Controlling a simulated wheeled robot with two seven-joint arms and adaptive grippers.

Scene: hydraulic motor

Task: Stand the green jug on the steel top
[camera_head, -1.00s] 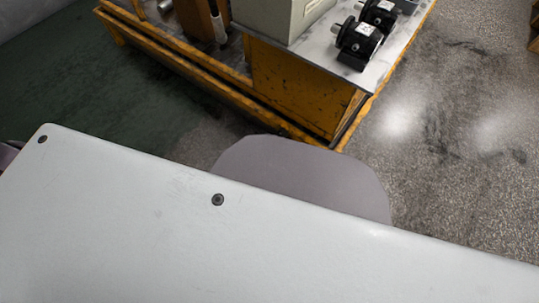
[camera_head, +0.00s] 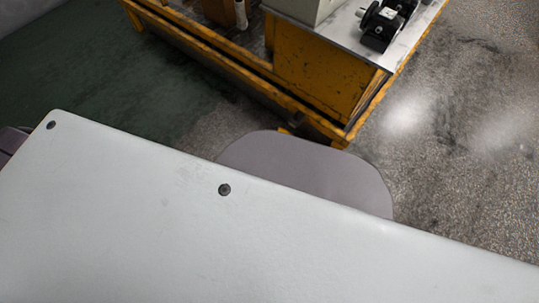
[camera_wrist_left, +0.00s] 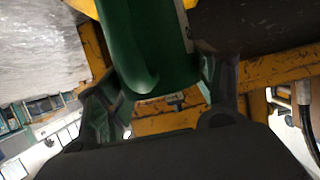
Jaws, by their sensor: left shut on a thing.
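The green jug (camera_wrist_left: 150,35) fills the upper middle of the left wrist view, and only part of it shows. My left gripper (camera_wrist_left: 158,92) is shut on the jug, with a finger on either side of its lower visible part. The jug and both grippers are outside the head view. A pale grey top, which looks like the steel top (camera_head: 342,30), is on the yellow bench at the top of the head view.
Black motors (camera_head: 380,28) stand on the pale top, beside a grey-green box (camera_head: 300,8). The yellow bench frame (camera_head: 318,75) has a low rail along its near side. Bare floor (camera_head: 460,110) lies to the right. Yellow beams (camera_wrist_left: 275,70) show behind the jug in the left wrist view.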

